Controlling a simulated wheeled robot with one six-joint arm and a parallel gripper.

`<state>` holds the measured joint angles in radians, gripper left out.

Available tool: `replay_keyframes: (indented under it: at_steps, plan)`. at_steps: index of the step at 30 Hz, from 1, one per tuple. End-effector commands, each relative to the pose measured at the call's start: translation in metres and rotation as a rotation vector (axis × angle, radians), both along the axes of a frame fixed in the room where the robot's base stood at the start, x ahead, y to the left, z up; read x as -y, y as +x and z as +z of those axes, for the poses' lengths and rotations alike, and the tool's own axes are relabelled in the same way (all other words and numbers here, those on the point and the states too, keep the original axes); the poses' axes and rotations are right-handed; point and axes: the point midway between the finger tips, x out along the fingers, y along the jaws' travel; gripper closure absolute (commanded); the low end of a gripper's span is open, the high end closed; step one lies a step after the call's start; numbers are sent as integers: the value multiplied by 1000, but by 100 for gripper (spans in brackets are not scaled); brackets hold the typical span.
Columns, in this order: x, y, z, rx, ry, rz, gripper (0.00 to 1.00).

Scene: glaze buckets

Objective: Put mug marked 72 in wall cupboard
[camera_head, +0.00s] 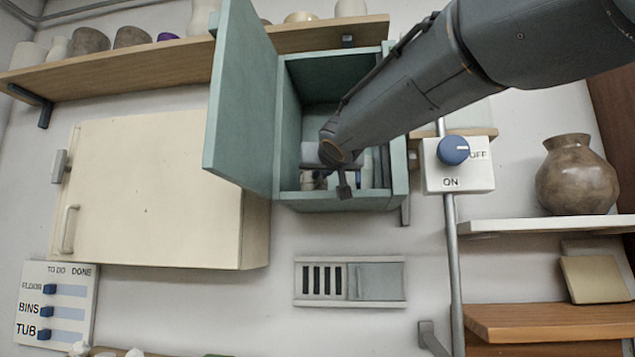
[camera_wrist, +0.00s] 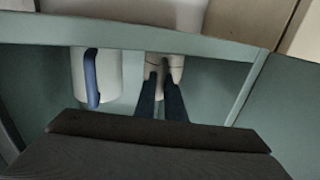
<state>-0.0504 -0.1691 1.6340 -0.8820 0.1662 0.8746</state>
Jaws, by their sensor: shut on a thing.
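The teal wall cupboard (camera_head: 337,203) hangs open, with its door (camera_head: 240,105) swung out to the left. My gripper (camera_wrist: 162,82) reaches inside the cupboard and is shut on a pale mug (camera_wrist: 168,60). The mug is partly hidden by the fingers, and I cannot read any number on it. A white mug with a blue handle (camera_wrist: 108,78) stands beside it in the wrist view, apart from the fingers. In the head view my arm's end covers most of the cupboard's inside. I cannot tell whether the held mug touches the cupboard floor.
A closed cream cupboard (camera_head: 150,185) hangs below and left of the open door. A wooden shelf (camera_head: 130,70) with several pots runs above. A white switch box (camera_head: 458,180) with a blue knob is close on the right. A brown vase (camera_head: 577,178) stands on a white shelf (camera_head: 540,224).

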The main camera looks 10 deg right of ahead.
Motion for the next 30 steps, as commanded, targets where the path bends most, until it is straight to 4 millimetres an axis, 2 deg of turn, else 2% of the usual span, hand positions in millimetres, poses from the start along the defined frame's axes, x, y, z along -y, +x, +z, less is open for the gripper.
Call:
replay_keyframes:
  at_steps: [13, 14, 17, 30]
  plan:
    - [0, -1, -4, 3, 1, 1, 100]
    - [0, 0, -5, 1, 1, 1, 87]
    - [0, 0, -4, 1, 1, 1, 72]
    - [-1, -3, -1, 3, 1, 1, 72]
